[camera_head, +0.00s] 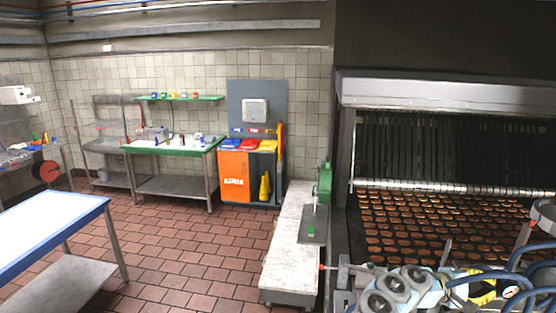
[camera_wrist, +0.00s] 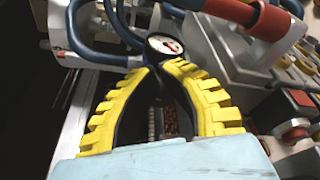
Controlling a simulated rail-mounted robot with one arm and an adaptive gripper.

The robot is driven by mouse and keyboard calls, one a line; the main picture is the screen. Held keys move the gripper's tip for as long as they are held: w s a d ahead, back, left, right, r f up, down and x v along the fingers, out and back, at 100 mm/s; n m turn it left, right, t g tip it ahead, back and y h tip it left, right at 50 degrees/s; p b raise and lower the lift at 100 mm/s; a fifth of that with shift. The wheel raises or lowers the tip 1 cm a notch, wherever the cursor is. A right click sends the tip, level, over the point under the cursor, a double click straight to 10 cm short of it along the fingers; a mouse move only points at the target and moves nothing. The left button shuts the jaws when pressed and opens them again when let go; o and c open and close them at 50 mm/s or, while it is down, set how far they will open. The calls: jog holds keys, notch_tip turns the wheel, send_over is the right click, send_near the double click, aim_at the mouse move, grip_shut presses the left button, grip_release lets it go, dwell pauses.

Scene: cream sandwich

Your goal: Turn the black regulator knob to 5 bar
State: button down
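My gripper (camera_wrist: 158,70) has yellow ribbed fingers with black inner sides. In the wrist view the fingers lean in toward each other and their tips come close together just below a round white-faced gauge (camera_wrist: 166,45). A gap shows between the fingers lower down. I cannot make out the black regulator knob; the fingertips may hide it, and I cannot tell whether they touch it. The gauge reading is too small to read. In the head view my gripper (camera_head: 482,290) is at the lower right, just left of the gauge (camera_head: 510,293).
Blue hoses (camera_wrist: 88,48) curve close around the gauge. A red-brown cylindrical part (camera_wrist: 270,20) and a box with a red button (camera_wrist: 296,133) lie to the right in the wrist view. The oven conveyor with biscuits (camera_head: 420,225) is behind. The tiled floor (camera_head: 180,250) on the left is clear.

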jog(key=shift+s+a+p, duration=0.1)
jog(key=shift+s+p, duration=0.25)
jog(key=shift+p, duration=0.6)
jog(key=shift+a+r, duration=0.1)
jog(key=shift+w+a+p, duration=0.2)
jog(key=shift+a+p, duration=0.2)
jog(key=shift+a, duration=0.55)
jog(key=shift+w+a+p, duration=0.2)
jog(key=shift+a+p, duration=0.15)
jog(key=shift+a, duration=0.55)
jog(key=shift+w+a, duration=0.1)
jog(key=shift+a, duration=0.9)
jog(key=shift+w, duration=0.1)
